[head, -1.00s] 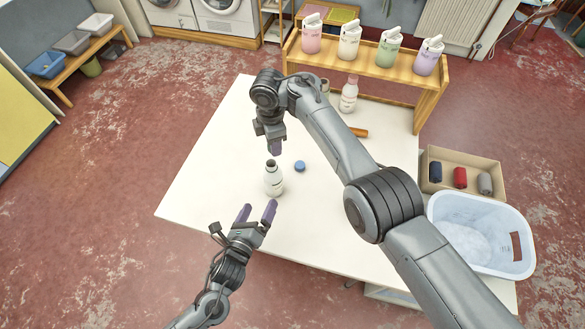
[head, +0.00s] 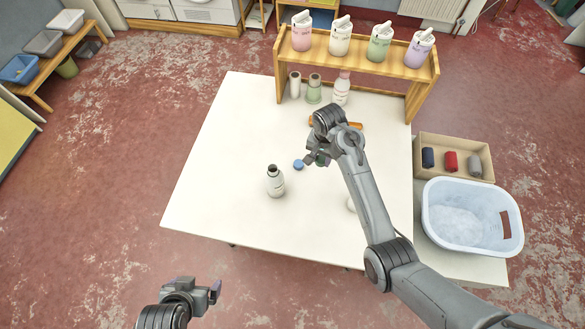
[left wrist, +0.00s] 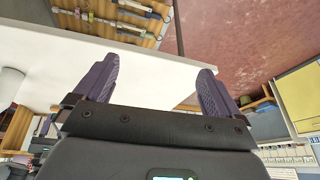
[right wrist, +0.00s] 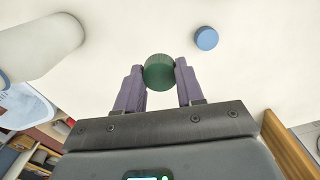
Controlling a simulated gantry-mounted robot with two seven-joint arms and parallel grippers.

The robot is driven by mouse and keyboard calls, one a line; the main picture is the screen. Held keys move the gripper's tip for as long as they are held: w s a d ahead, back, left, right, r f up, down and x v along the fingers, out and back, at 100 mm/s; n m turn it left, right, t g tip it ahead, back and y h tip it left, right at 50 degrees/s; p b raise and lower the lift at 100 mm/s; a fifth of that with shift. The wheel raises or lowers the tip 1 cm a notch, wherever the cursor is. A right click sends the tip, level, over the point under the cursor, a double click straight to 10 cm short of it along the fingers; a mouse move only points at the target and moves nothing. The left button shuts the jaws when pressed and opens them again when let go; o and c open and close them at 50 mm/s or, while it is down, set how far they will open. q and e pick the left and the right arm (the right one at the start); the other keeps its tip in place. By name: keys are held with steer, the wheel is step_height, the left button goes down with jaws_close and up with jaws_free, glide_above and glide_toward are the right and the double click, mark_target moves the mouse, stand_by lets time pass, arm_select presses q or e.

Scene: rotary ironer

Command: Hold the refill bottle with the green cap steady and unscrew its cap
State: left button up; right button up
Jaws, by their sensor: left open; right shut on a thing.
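A white refill bottle (head: 275,183) stands upright and uncapped on the table, its dark neck showing. My right gripper (head: 318,159) is shut on a green cap (right wrist: 159,72), to the right of this bottle and apart from it. No bottle shows under the cap. My left gripper (head: 201,289) is open and empty, off the table's front edge in the head view; its spread fingers also show in the left wrist view (left wrist: 160,72). A blue cap (head: 298,164) lies on the table near the right gripper; it also shows in the right wrist view (right wrist: 206,38).
Another white bottle (head: 351,204) is mostly hidden by my right arm. Several bottles, including a green one (head: 313,90), stand at the back beneath a wooden shelf (head: 350,62). A laundry basket (head: 430,215) is at right. The table's left side (head: 215,165) is clear.

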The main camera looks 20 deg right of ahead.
steer(key=shift+s+d+f+m, duration=0.25)
steer(key=shift+s+d+m, duration=0.25)
steer(key=shift+m, duration=0.3)
glide_above(322, 178)
step_height(322, 178, down, 5)
arm_select(q)
steer(key=shift+s+a+r+n+g, duration=0.15)
steer(key=shift+s+a+n+g, duration=0.35)
steer(key=shift+s+a+n, duration=0.65)
arm_select(e)
steer(key=shift+f, duration=2.3)
arm_select(q)
steer(key=shift+d, duration=0.1)
arm_select(e)
steer(key=shift+f, duration=0.1)
steer(key=o, duration=1.2)
steer(key=shift+c, duration=0.2)
